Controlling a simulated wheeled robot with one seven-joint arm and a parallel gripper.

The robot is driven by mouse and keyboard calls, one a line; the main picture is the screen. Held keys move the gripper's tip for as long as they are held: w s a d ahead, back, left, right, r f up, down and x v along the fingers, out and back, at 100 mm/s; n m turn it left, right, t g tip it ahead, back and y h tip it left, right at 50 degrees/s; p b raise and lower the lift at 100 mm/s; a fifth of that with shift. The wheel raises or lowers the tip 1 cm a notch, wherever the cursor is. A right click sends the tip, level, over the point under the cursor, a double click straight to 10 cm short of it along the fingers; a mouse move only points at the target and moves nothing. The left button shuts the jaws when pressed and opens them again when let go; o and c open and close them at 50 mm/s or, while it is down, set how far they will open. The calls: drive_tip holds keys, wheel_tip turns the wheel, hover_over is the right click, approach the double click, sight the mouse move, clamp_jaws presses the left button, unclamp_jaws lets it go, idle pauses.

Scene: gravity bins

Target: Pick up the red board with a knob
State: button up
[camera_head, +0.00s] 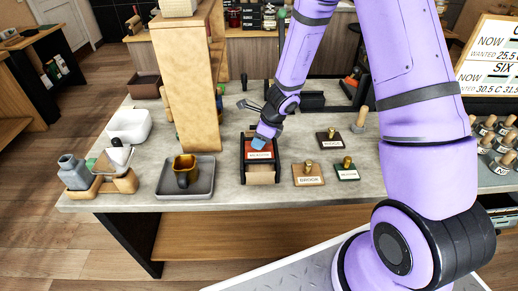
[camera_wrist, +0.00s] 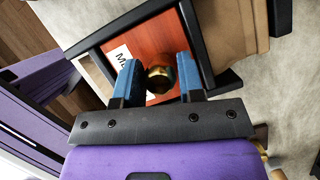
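The red board (camera_head: 257,155) lies in a black frame on the counter and bears a white label. In the wrist view the red board (camera_wrist: 150,40) fills the frame, with a round gold knob (camera_wrist: 160,77) on it. My gripper (camera_head: 262,143) is low over the board, and in the head view it hides the knob. In the wrist view its two blue fingertips (camera_wrist: 158,72) stand on either side of the knob. Slim gaps seem to show between knob and fingers, so it looks open. Contact is hard to tell.
The black frame (camera_head: 243,168) closely surrounds the board. To its right lie a tan knobbed board (camera_head: 308,181), a dark brown one (camera_head: 328,143) and a green one (camera_head: 347,175). A tall wooden post (camera_head: 187,90) and a grey tray with a mug (camera_head: 185,190) stand left.

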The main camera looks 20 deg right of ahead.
clamp_jaws()
wheel_tip(320, 180, up, 10)
drive_tip(key=shift+r, duration=0.1)
idle(0.5)
